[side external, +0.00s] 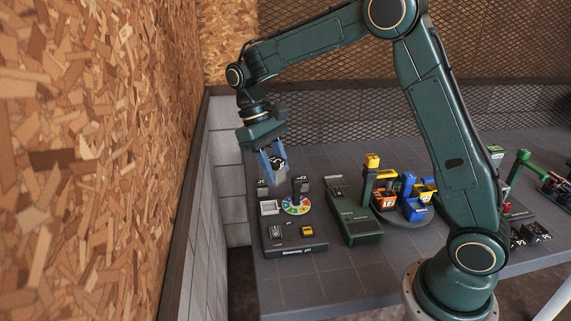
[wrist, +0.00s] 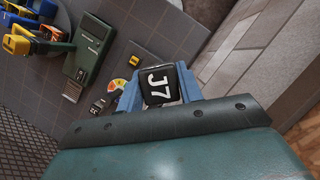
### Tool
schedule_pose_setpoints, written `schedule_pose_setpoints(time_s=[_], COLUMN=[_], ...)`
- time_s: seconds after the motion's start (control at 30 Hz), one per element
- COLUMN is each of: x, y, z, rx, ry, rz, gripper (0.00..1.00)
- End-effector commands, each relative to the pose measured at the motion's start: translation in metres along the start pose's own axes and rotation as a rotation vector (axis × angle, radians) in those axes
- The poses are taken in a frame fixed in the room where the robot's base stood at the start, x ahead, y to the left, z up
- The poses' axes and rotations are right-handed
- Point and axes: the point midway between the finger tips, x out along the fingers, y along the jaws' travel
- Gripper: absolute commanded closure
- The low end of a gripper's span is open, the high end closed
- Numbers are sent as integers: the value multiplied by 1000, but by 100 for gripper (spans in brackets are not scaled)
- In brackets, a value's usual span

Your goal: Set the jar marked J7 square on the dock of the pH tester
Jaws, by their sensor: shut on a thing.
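My gripper (side external: 272,162) is shut on the jar marked J7 (wrist: 158,85), which has a black lid with white lettering. In the side view the jar (side external: 280,179) hangs tilted in the blue fingers, above the back of a dark tester (side external: 290,244). This tester has a multicoloured wheel (side external: 296,205), which looks like a pH chart, and a pale square (side external: 269,207) that may be its dock. The jar is apart from it. In the wrist view the wheel (wrist: 119,86) shows left of the jar; the pale square is hidden.
Dark posts (side external: 301,186) stand at the tester's back. A wall lies to the left; the table front is clear.

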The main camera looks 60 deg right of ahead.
Motion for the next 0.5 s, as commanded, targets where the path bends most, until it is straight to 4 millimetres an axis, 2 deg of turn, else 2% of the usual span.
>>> schedule_pose_setpoints(time_s=[0.5], x=[0], y=[44], z=[-22], rx=[-70], ry=[-3], rz=[30], gripper=[87])
